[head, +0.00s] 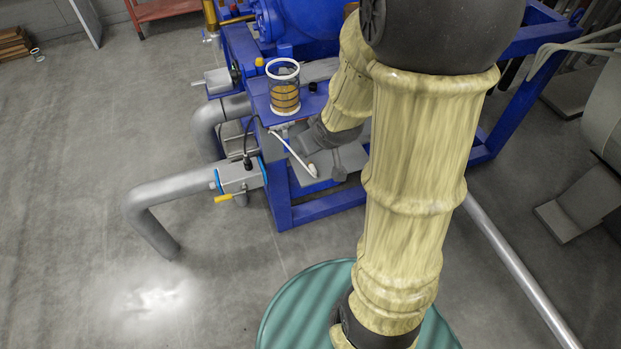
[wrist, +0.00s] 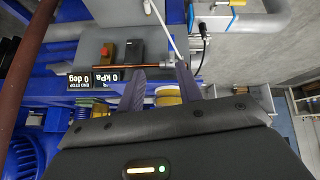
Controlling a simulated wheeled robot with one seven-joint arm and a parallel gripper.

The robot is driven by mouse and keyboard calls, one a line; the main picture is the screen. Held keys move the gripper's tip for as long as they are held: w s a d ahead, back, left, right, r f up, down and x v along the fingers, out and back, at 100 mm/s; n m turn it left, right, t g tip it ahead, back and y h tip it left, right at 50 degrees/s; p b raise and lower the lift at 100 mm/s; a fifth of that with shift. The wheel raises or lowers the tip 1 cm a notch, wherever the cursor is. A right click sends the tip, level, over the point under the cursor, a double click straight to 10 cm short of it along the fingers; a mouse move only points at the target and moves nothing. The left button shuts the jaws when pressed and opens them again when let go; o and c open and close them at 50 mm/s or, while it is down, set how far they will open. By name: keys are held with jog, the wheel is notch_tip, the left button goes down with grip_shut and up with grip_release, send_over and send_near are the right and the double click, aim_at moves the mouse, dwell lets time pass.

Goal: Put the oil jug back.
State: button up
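No plainly jug-shaped thing shows. The nearest match is a clear jar (head: 284,88) with amber contents, dark bands and a white rim. It stands upright on a blue shelf (head: 258,98) of the machine in the head view. In the wrist view my gripper (wrist: 160,69) has its two dark fingers apart. A yellow round thing (wrist: 167,97) shows low between them, partly hidden by the gripper body; I cannot tell if it is the jar or whether a finger touches it. In the head view my arm comes down just right of the jar and the gripper is not clearly visible.
A thin copper rod (wrist: 145,67) crosses past the fingertips. A white hose (head: 295,153) hangs by the jar. Grey pipes (head: 150,205) stand left; open floor lies farther left.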

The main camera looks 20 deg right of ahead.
jog(key=s+a+m+g, duration=0.2)
jog(key=s+a+g, duration=0.2)
jog(key=s, duration=0.6)
jog(key=shift+s+a+r, duration=0.15)
jog(key=shift+a+r, duration=0.1)
jog(key=shift+a, duration=0.55)
